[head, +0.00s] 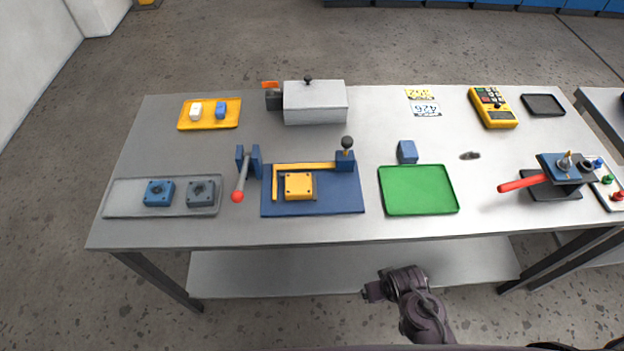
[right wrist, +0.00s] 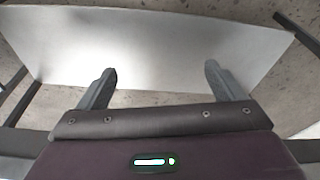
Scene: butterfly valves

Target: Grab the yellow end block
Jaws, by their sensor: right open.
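The yellow end block (head: 299,186) is a square plate with holes near its corners. It lies on the blue fixture base (head: 336,204), inside a yellow L-shaped stop (head: 275,182). A clamp with a dark round knob (head: 347,146) stands at the fixture's back right corner. My right gripper (head: 369,292) is in front of the table, below and to the right of the block, apart from it. In the right wrist view its two fingers (right wrist: 159,80) are spread with nothing between them. My left gripper is in neither view.
A grey tray (head: 120,203) with two blocks is at the left. A lever with a red ball (head: 237,196) stands left of the fixture. A green tray (head: 418,190) is to its right, with a blue block (head: 407,152) behind. A red-handled valve (head: 520,184) stands at the right.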

